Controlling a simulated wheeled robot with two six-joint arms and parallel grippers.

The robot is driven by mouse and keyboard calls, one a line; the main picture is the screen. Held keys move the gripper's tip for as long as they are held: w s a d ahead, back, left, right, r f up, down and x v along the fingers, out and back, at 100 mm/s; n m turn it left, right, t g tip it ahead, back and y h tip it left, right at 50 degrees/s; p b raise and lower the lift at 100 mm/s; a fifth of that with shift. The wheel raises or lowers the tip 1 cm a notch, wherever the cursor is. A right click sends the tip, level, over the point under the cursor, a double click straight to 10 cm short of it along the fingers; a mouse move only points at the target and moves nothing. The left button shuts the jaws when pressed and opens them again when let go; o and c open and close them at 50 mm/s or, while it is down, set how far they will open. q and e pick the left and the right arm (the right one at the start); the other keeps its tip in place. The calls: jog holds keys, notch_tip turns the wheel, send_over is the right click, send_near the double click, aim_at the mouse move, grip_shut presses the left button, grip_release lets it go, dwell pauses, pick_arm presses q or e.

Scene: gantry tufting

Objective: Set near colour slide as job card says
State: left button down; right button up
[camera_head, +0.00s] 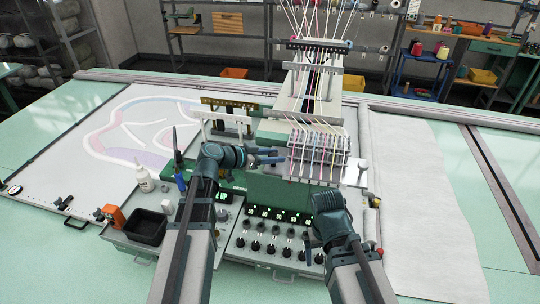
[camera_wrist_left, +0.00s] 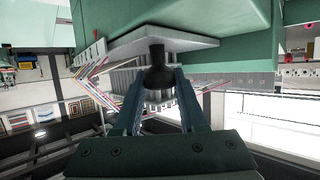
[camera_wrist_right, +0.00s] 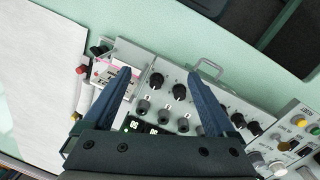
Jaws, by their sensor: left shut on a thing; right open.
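My left gripper (camera_head: 281,155) is at the left side of the tufting head (camera_head: 318,147), where coloured threads run down to a row of needles. In the left wrist view its two fingers (camera_wrist_left: 160,78) are shut on a dark round knob (camera_wrist_left: 157,60) below a grey plate (camera_wrist_left: 150,42). The slide's scale and setting cannot be read. My right gripper (camera_head: 312,240) is open and empty above the right end of the control panel (camera_head: 240,262). In the right wrist view its fingers (camera_wrist_right: 158,76) are spread over the panel's black knobs (camera_wrist_right: 180,92). No job card can be read.
A black tray (camera_head: 147,226), an orange box (camera_head: 113,217) and a white bottle (camera_head: 143,178) stand left of the panel. A patterned cloth (camera_head: 110,150) lies at the left. A plain white cloth (camera_head: 420,190) covers the right. Racks stand behind.

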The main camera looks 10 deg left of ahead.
pick_arm(q)
jog(key=c, duration=0.8)
grip_release()
jog(key=shift+s+d, duration=0.1)
jog(key=shift+d, duration=0.15)
jog(key=shift+o, duration=0.2)
jog(key=p+v, duration=0.5)
jog(key=v, duration=0.9)
